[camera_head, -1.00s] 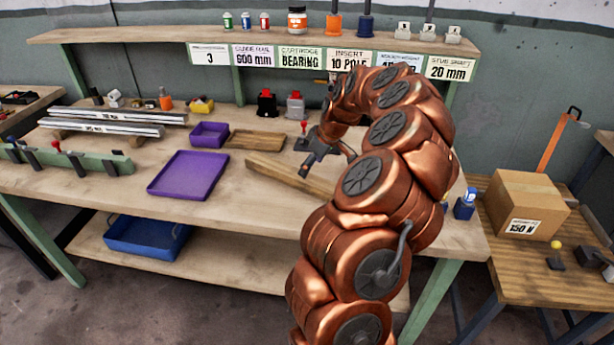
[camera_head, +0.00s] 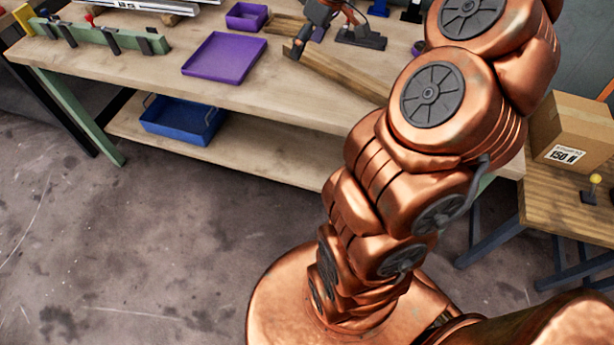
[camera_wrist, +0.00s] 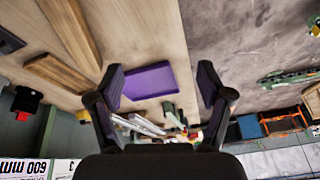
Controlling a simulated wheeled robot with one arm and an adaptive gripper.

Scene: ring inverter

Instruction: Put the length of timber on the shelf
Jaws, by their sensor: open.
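The length of timber (camera_head: 330,72) is a long brown plank lying on the workbench (camera_head: 150,95), partly hidden behind my arm at its right end. It also shows in the wrist view (camera_wrist: 72,28), to the left of my fingers. My gripper (camera_head: 320,35) is just above the bench near the timber's left part, seen from the side. In the wrist view my gripper (camera_wrist: 160,85) has its fingers wide apart with nothing between them. A lower shelf (camera_head: 265,150) runs under the bench. The labelled upper shelf is out of the head view; its labels (camera_wrist: 25,168) show in the wrist view.
A shorter wooden block (camera_head: 287,24) lies behind the timber. A purple tray (camera_head: 225,57) and a small purple bin (camera_head: 246,15) are to the left. A blue bin (camera_head: 182,120) sits on the lower shelf. A side table with a cardboard box (camera_head: 565,130) stands at right.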

